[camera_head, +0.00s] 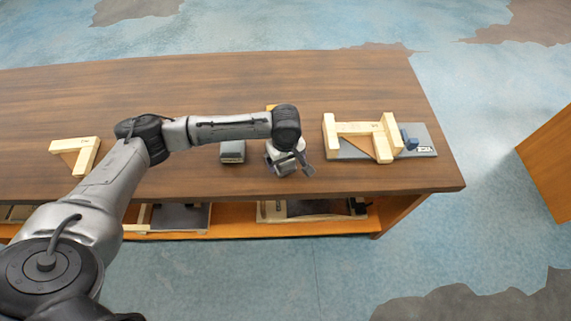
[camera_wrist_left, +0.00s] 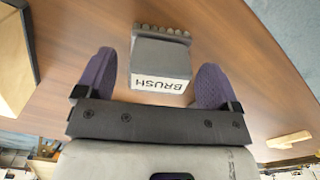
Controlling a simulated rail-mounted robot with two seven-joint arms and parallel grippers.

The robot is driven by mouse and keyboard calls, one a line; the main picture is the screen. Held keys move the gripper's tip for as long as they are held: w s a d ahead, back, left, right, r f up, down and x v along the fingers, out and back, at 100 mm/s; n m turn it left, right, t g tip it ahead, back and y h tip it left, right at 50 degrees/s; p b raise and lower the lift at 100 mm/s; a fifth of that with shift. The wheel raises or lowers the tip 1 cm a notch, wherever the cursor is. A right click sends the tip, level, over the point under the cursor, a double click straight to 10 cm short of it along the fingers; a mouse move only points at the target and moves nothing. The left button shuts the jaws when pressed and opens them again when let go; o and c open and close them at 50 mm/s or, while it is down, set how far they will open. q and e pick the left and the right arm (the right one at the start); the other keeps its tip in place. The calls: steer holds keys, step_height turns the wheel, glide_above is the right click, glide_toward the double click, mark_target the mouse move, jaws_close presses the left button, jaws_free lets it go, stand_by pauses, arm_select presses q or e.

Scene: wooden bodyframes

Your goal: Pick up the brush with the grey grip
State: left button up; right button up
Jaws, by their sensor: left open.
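The brush (camera_wrist_left: 160,65) shows in the left wrist view as a grey block with a white label reading BRUSH and a row of bristles at its top end. It lies on the table between the lines of my open purple fingers, a little beyond them. I cannot tell that either finger touches it. In the head view my left gripper (camera_head: 290,164) hangs over the table near its front edge. A grey block (camera_head: 232,151) on the table just left of it looks like the brush. My right gripper is out of view.
A wooden frame on a grey board (camera_head: 420,134), with a blue part, stands to the right of my gripper. A wooden corner piece (camera_head: 87,158) lies at the left. A shelf below the tabletop (camera_head: 340,76) holds more parts. The table's rear is clear.

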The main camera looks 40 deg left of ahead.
arm_select(q)
steer(key=shift+r, duration=0.1)
steer(key=c, duration=1.1)
steer(key=shift+r, duration=0.5)
step_height(320, 180, up, 4)
steer(key=shift+f+p, duration=0.2)
steer(key=shift+p, duration=0.75)
steer(key=d+r+p, duration=0.2)
steer(key=d+r, duration=0.4)
steer(key=d, duration=0.5)
steer(key=shift+w+d+r+p, duration=0.2)
steer(key=shift+w+d+p, duration=0.1)
steer(key=shift+p, duration=0.1)
steer(key=o, duration=0.4)
steer(key=shift+c, duration=1.1)
